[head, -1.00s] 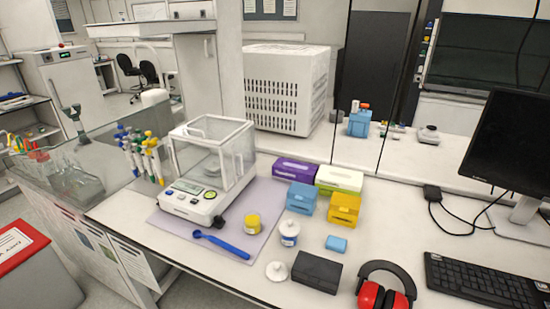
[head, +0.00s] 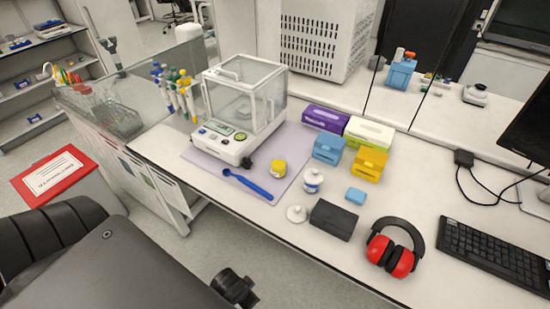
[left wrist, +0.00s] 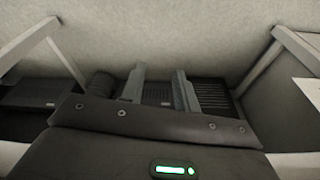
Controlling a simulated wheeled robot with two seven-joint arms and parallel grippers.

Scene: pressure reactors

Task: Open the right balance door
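The balance (head: 222,143) stands on a lilac mat (head: 205,164) on the bench, left of the middle in the head view. It has a white base with a small display and a clear glass draft shield with a white frame. The right balance door (head: 271,106) is the pane on the shield's right side; it looks closed, though the clear glass makes this hard to judge. My left gripper (left wrist: 159,88) shows in the left wrist view with its two fingers apart and nothing between them, away from the balance. My right gripper is not in view.
Right of the balance are a purple box (head: 327,118), a green-white box (head: 368,132), and blue (head: 328,149) and yellow (head: 369,165) boxes. Red earmuffs (head: 393,250) and a keyboard (head: 495,257) are further right.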

